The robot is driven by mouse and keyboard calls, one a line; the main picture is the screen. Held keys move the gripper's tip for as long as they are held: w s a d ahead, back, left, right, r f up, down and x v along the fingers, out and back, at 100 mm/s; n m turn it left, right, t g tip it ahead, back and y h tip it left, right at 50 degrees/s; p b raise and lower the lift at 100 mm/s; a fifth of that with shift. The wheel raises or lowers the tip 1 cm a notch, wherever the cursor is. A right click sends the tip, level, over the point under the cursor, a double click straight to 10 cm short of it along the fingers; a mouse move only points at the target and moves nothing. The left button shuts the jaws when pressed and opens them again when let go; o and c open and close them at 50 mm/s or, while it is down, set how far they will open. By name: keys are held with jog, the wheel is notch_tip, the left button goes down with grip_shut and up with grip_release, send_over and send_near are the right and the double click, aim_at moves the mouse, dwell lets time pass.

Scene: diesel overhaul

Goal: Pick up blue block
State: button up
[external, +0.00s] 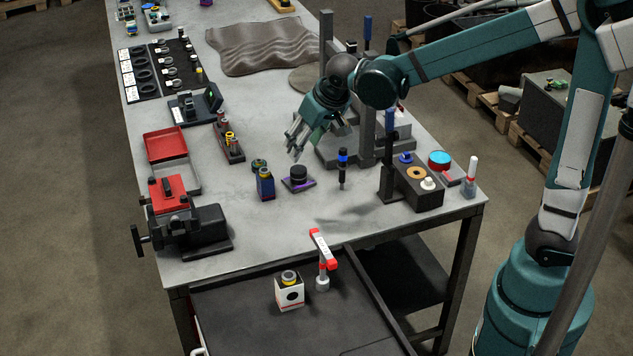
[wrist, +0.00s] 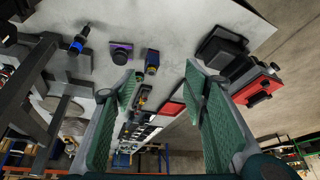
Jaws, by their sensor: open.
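My gripper (external: 298,142) is open and empty, above the bench, up and to the right of the block in the external view. In the wrist view its green finger pads (wrist: 163,90) are spread wide, and neither touches the block.
A black knob on a purple-edged base (external: 298,178) and an upright black-and-blue tool (external: 343,168) stand right of the block. A black vise (external: 190,228) and red tray (external: 165,145) lie left. A grey press stand (external: 328,70) rises beside my gripper. The bench front is mostly clear.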

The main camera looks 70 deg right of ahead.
jog(key=w+d+f+m+g, duration=0.1)
jog(key=w+d+f, duration=0.1)
jog(key=w+f, duration=0.25)
jog(key=w+d+f+m, duration=0.1)
jog(key=w+d+f, duration=0.2)
jog(key=w+f, duration=0.15)
jog(key=m+h, duration=0.1)
jog(key=m, duration=0.1)
send_near(267, 173)
jog(key=shift+g, duration=0.3)
jog(key=x, duration=0.5)
jog(key=shift+w, duration=0.3)
jog(key=shift+w+d+f, duration=0.15)
jog(key=shift+w+f, duration=0.1)
jog(key=shift+f, duration=0.4)
jog(key=shift+x, duration=1.3)
jog(key=shift+f, duration=0.1)
jog(key=shift+p+x, duration=0.45)
jog(key=shift+x, duration=2.05)
